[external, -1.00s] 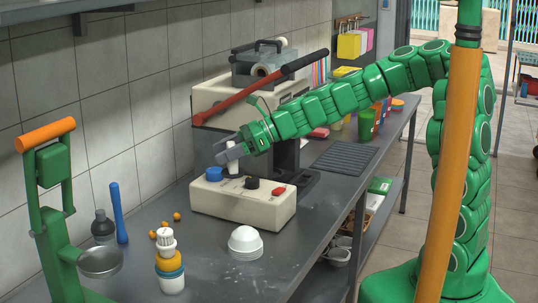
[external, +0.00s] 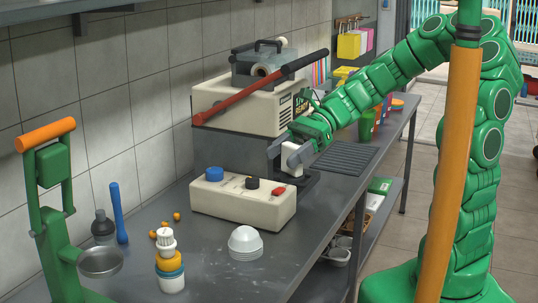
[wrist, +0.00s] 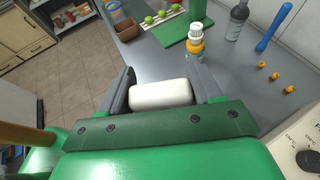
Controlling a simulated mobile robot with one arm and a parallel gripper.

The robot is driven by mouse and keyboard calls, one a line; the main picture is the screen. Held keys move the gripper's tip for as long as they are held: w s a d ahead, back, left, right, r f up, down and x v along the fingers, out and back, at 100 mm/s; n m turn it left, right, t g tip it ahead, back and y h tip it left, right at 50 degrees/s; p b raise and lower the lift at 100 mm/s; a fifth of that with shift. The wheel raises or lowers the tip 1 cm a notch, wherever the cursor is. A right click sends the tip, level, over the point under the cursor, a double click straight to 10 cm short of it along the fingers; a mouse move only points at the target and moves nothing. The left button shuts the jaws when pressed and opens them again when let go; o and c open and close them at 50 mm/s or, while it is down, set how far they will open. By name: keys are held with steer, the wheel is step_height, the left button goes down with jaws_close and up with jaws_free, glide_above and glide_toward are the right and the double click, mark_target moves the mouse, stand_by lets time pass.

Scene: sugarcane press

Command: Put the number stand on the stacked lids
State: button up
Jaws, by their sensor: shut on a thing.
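The number stand (external: 291,158) is a small white block. My gripper (external: 289,155) is shut on it and holds it in the air, to the right of and above the cream control box. In the wrist view the white stand (wrist: 160,95) lies between the two grey fingers of my gripper (wrist: 163,90); no number shows on it. A stack of white dome shapes (external: 245,243), which look like the stacked lids, sits on the counter in front of the box, below and left of my gripper. I cannot make out this stack in the wrist view.
The cream control box (external: 242,207) has blue, black and red controls. A green press (external: 55,200), grey bottle (external: 103,228) and blue rod (external: 118,212) are farther left.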

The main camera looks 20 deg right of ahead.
mark_target(290, 177)
steer(key=shift+s+d+r, duration=0.2)
steer(key=shift+s+d, duration=0.05)
steer(key=shift+s, duration=0.05)
steer(key=shift+s+d+f+g, duration=0.1)
steer(key=shift+s+f+g, duration=0.1)
steer(key=shift+g, duration=0.1)
steer(key=shift+w+f, duration=0.1)
steer(key=shift+f, duration=2.1)
steer(key=shift+w+a+f, duration=2.4)
steer(key=shift+w+f, duration=0.2)
steer(key=shift+f, duration=0.05)
steer(key=shift+w+a+f, duration=2.4)
steer(key=shift+w+f, duration=0.15)
steer(key=shift+f, duration=1.35)
steer(key=shift+f, duration=0.1)
